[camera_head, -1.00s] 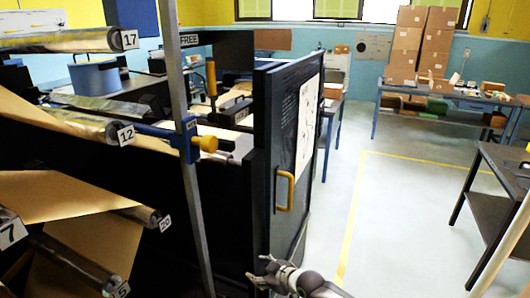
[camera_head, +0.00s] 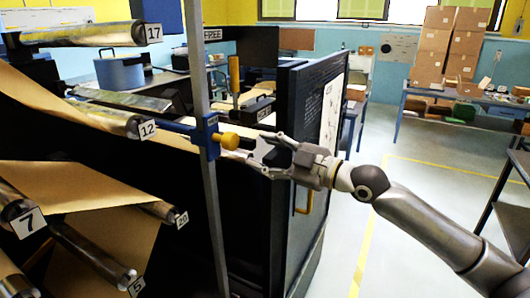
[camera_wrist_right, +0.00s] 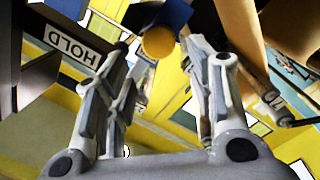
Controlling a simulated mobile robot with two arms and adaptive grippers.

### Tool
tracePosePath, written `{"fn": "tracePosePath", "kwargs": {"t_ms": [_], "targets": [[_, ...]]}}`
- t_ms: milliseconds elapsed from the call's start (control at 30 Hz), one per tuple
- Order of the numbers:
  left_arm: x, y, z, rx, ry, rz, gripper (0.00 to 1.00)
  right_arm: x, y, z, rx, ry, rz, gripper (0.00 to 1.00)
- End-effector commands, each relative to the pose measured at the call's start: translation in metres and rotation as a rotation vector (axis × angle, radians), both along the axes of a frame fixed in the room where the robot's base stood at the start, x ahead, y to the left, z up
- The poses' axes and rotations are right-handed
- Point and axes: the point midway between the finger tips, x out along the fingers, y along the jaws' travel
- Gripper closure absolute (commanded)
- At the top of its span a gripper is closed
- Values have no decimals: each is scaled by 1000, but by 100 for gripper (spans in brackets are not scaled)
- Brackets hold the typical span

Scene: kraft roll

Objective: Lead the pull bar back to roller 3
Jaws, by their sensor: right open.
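A blue bar (camera_head: 180,128) with a yellow knob (camera_head: 229,141) at its end, which looks like the pull bar, sits at the upright grey post (camera_head: 203,90), beside the roller tagged 12 (camera_head: 110,117). My right gripper (camera_head: 246,148) is open and empty just right of the knob. In the right wrist view the knob (camera_wrist_right: 159,43) shows between and beyond the open fingers (camera_wrist_right: 158,60); I cannot tell whether they touch it. No tag 3 is readable. My left gripper is not in view.
Other rollers tagged 17 (camera_head: 85,34), 7 (camera_head: 12,205) and 5 (camera_head: 95,255) stand at left with brown paper (camera_head: 75,187) between them. A dark door panel (camera_head: 300,110) with a yellow handle (camera_head: 304,202) is behind my right arm.

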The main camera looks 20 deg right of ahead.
Motion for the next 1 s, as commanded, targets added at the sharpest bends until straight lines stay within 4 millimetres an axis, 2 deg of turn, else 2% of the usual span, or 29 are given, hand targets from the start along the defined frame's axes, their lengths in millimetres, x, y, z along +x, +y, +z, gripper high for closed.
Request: {"fn": "tracePosePath", "kwargs": {"t_ms": [167, 500, 800, 1000], "targets": [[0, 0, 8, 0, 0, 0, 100, 6, 5, 8, 1, -9, 6, 50], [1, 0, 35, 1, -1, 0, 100, 46, 32, 9, 2, -8, 6, 50], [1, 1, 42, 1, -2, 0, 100, 79, 51, 5, -1, -6, 5, 50], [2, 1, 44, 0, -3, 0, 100, 89, 57, 4, -2, -6, 4, 50]]}}
